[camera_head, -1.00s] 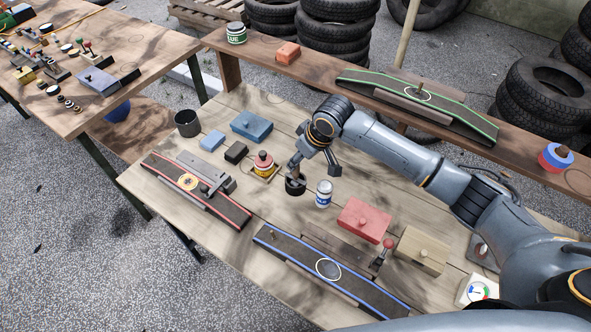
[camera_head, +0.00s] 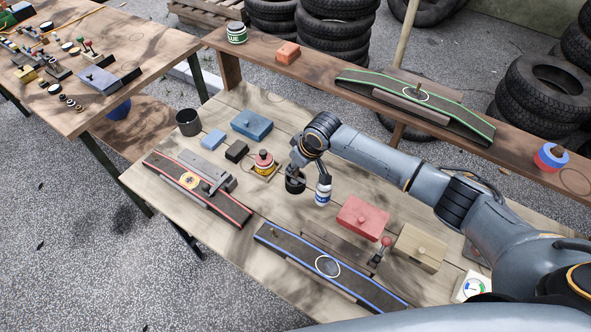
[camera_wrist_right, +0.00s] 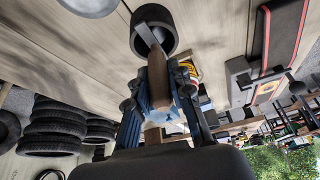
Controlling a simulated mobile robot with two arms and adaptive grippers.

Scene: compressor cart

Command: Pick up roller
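The roller (camera_head: 295,184) is a black cylinder with a metal bracket and a brown wooden handle. It stands near the middle of the table; its cylinder also shows at the top of the right wrist view (camera_wrist_right: 152,30). My right gripper (camera_head: 312,175) is over it, fingers pointing down and spread apart. In the wrist view the handle (camera_wrist_right: 159,86) lies between the fingers of my right gripper (camera_wrist_right: 158,92); firm contact does not show. One finger is close to or in front of the white-and-blue can (camera_head: 323,194). My left gripper is not in view.
A blue-edged ramp (camera_head: 328,268) lies at the front, a red-edged one (camera_head: 196,188) at the left. A raised shelf (camera_head: 330,77) runs behind.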

